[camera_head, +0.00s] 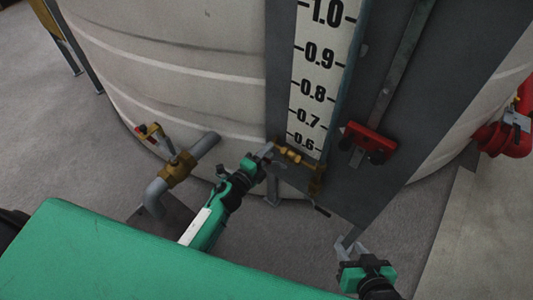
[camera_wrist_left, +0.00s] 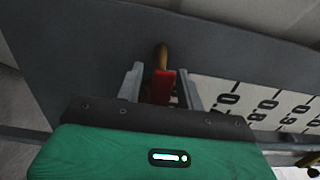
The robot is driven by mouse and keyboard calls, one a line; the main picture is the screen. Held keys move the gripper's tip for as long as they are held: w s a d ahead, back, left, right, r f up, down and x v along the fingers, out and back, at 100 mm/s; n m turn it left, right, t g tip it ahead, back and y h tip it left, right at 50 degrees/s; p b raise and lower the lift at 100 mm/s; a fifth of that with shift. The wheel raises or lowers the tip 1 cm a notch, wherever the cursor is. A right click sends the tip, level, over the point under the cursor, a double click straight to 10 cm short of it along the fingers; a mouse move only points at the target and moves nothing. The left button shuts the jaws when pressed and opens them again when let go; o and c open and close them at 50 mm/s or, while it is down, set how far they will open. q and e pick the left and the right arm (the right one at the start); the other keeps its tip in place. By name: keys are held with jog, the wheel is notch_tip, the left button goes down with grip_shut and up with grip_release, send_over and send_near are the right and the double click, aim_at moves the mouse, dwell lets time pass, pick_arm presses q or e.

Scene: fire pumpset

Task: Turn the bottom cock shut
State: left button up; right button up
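The bottom cock (camera_head: 294,157) is a brass fitting at the foot of the gauge board, just below the 0.6 mark. My left gripper (camera_head: 268,150) reaches it from the left. In the left wrist view the cock's red handle (camera_wrist_left: 162,86), with a brass part beyond it, lies between the two fingers of my left gripper (camera_wrist_left: 161,88). A gap shows on each side of the handle, so the gripper is open around it. In the head view the handle is mostly hidden by the gripper. My right gripper (camera_head: 351,246) is open and empty at the lower right.
The white level scale (camera_head: 313,85) and grey board (camera_head: 395,150) stand against the pale tank (camera_head: 190,50). A red block (camera_head: 367,143) sits on the board. A brass valve (camera_head: 177,169) on a grey pipe stands left of my left arm. Bare floor lies at the left.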

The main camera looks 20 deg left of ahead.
pick_arm(q)
grip_shut()
pick_arm(e)
jog(key=shift+f, duration=0.1)
